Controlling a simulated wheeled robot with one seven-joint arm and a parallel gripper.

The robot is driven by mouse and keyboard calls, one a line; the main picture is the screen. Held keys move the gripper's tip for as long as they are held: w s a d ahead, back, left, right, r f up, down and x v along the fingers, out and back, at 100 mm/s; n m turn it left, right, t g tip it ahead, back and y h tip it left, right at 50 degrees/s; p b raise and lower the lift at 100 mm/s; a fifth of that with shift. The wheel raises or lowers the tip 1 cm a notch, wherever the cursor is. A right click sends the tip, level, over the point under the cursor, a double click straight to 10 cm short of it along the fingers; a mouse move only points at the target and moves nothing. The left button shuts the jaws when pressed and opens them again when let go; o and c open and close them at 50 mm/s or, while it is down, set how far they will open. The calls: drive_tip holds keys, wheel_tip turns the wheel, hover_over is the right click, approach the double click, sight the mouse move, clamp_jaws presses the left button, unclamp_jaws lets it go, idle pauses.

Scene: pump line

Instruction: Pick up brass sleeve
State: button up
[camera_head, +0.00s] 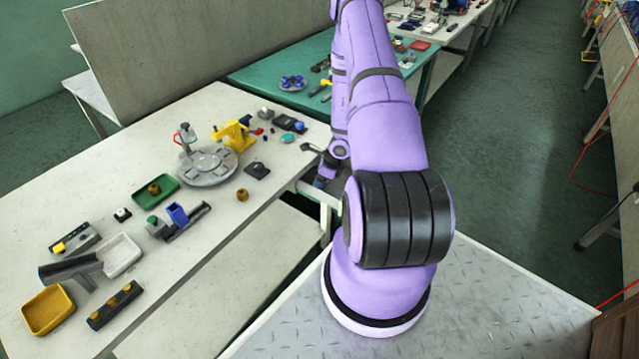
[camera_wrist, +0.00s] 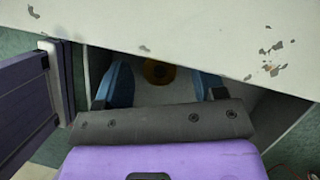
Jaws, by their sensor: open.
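My gripper (camera_wrist: 162,80) is open, with its two blue fingers apart and nothing held. A round brass-coloured piece with a dark centre, which looks like a brass sleeve (camera_wrist: 158,72), shows between the fingertips in the wrist view. It sits on a pale surface below the table edge, partly cut off by that edge. I cannot tell how far below the fingers it is. In the head view my gripper (camera_head: 320,182) is small beside the table's right edge. Similar brass pieces are on the tabletop (camera_head: 242,195) and in a green tray (camera_head: 154,189).
The white worktable (camera_head: 225,250) overhangs the space at my gripper; its edge (camera_wrist: 200,65) is close to the fingers. A dark slatted panel (camera_wrist: 25,100) stands at left in the wrist view. A round grey fixture (camera_head: 208,168) and a black rail with several brass pieces (camera_head: 115,306) are on the table.

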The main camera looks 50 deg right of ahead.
drive_tip(key=shift+f, duration=0.15)
drive_tip(key=c, duration=1)
